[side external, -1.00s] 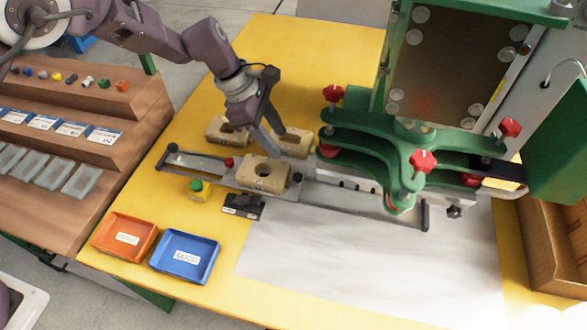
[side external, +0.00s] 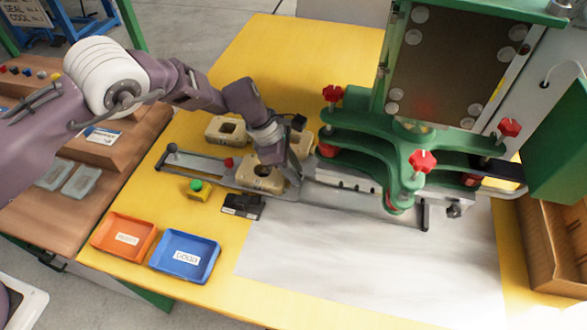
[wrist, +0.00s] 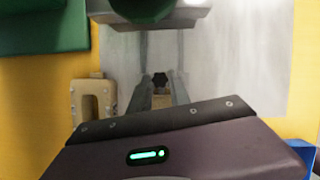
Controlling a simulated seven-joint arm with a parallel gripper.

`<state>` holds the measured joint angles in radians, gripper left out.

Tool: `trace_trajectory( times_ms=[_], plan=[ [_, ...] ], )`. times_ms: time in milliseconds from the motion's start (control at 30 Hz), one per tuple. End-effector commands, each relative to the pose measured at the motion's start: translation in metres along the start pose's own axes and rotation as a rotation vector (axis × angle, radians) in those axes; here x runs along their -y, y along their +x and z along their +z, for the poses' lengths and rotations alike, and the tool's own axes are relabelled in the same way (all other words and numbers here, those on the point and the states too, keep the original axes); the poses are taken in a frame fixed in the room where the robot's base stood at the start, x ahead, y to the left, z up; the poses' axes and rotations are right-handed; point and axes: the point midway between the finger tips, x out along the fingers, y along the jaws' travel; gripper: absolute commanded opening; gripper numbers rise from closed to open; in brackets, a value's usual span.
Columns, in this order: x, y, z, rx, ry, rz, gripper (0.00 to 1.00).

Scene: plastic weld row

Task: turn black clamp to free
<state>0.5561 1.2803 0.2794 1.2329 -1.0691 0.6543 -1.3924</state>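My gripper (side external: 291,174) is low at the right edge of the beige block (side external: 260,179) on the slide rail. In the wrist view its two fingers (wrist: 160,84) stand apart, with a small dark piece (wrist: 160,78) visible between or just beyond their tips. I cannot tell whether this piece is the black clamp or whether the fingers touch it. A flat black block (side external: 243,206) with pale labels lies in front of the rail; whether it is part of the clamp is unclear. The clamp's setting cannot be read.
The green press (side external: 400,150) with red knobs stands close to the right of my gripper. Other beige blocks (side external: 226,130) lie behind the rail. A green button on a yellow box (side external: 197,190), an orange tray (side external: 124,238) and a blue tray (side external: 185,257) are at front left.

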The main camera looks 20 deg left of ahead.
Motion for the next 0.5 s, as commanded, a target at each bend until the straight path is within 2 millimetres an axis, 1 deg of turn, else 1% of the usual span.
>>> trace_trajectory(
  times_ms=[33,67,100,333,500],
  plan=[
    [-0.0001,-0.0001,0.0000,0.000,0.000,0.000,0.08],
    [-0.0001,-0.0002,0.0000,0.000,0.000,0.000,0.02],
    [-0.0001,-0.0002,0.0000,0.000,0.000,0.000,0.00],
    [-0.0004,-0.0003,-0.0003,0.000,0.013,-0.005,0.00],
    [-0.0010,-0.0002,-0.0005,0.000,0.074,-0.031,0.00]
  ],
)
